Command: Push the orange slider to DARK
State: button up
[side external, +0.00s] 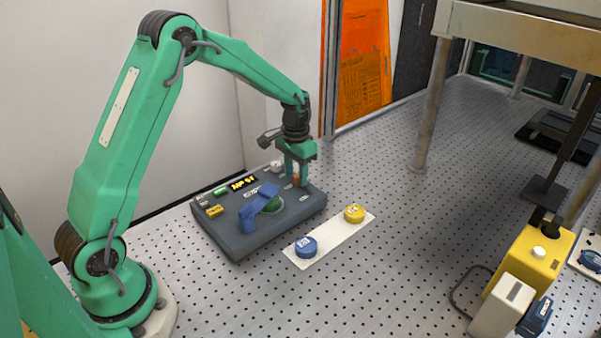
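A dark grey control box (235,237) lies on the perforated table. The orange slider (296,179) shows as a small orange patch near the box's far right part, mostly hidden by my gripper. My gripper (297,178) points down over the box, with its fingers at the slider, one on either side of the orange patch in this view. Whether the fingers touch or grip it is too small to tell. The DARK marking cannot be read from here.
In front, a white strip (330,240) holds a blue knob (306,246) and a yellow knob (354,213).

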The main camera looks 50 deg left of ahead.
aim_at(296, 175)
jog(key=shift+d, duration=0.15)
notch_tip(296, 175, up, 8)
jog(key=shift+f, duration=0.25)
jog(key=shift+r, duration=0.15)
dwell(0.3)
jog(key=shift+s+r, duration=0.1)
jog(key=shift+s+r, duration=0.15)
jog(key=shift+r, duration=0.1)
jog(key=s+d+r+t, duration=0.25)
jog(key=s+r, duration=0.35)
jog(key=s, duration=0.3)
jog(key=s+d+r+t, duration=0.2)
jog(key=s+d+r, duration=0.3)
jog(key=s, duration=0.4)
jog(key=s+t, duration=0.1)
jog(key=s, duration=0.7)
